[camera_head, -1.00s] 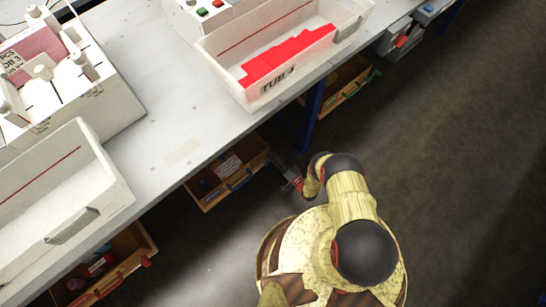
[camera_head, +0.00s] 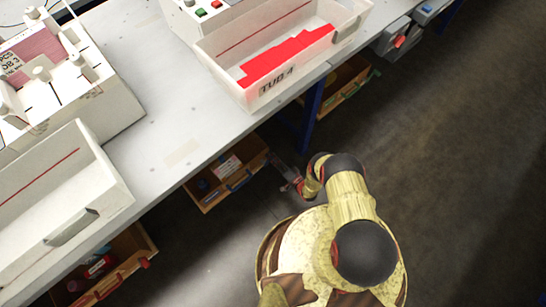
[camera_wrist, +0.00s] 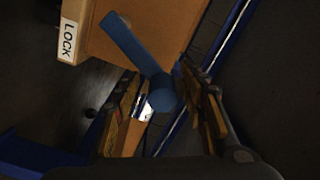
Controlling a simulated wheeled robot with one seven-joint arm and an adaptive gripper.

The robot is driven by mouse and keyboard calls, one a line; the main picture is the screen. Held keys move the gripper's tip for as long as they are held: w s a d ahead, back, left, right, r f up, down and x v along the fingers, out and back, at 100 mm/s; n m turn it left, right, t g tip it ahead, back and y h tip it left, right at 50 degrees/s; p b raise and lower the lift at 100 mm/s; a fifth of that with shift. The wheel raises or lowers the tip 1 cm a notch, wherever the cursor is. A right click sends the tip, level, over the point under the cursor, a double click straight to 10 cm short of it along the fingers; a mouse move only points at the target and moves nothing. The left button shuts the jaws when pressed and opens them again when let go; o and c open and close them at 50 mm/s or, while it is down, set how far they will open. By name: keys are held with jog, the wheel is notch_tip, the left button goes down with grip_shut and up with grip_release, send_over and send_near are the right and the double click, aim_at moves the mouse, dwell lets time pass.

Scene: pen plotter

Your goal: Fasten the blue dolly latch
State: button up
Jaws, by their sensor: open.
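The blue latch (camera_wrist: 138,48) is a flat bar with a round hub in the wrist view, on the edge of a wooden dolly body (camera_wrist: 170,22). A white LOCK label (camera_wrist: 68,41) sits on that body at the left. My gripper (camera_wrist: 164,88) is open, with one finger on each side of the latch's hub end. I cannot tell whether a finger touches it. In the head view my gripper (camera_head: 285,172) is low beside the bench, by an open wooden box (camera_head: 228,178) under the bench. The latch cannot be made out clearly there.
The grey bench (camera_head: 165,110) runs above and left of my arm and carries a white tub (camera_head: 235,70) with red contents and another white tub (camera_head: 115,185). A blue bench leg (camera_head: 310,115) stands near my gripper. The floor at the right is clear.

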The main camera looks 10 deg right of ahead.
jog(key=shift+r, duration=0.15)
jog(key=shift+r, duration=4.85)
jog(key=shift+c, duration=0.5)
